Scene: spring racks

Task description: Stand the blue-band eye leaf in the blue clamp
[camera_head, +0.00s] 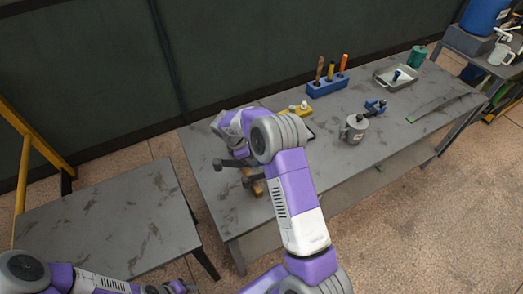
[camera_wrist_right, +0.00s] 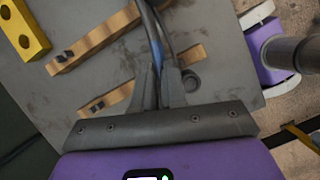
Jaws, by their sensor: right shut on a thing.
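My right gripper (camera_wrist_right: 163,88) is shut on a dark, curved strip (camera_wrist_right: 150,22) with a blue band, which looks like the blue-band eye leaf. The leaf stretches away from the fingers above wooden rails on the grey table. In the head view my right arm reaches to the table's left end, and its wrist largely hides the gripper and leaf. A small blue fixture (camera_head: 375,107), which may be the blue clamp, stands farther right, beside a grey pot. My left gripper (camera_head: 178,288) is at the bottom left, too small to read.
Wooden rails (camera_wrist_right: 100,38) with dark fittings lie under the leaf. A yellow block (camera_wrist_right: 20,30) is close by. A bare lower table (camera_head: 110,215) is at left.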

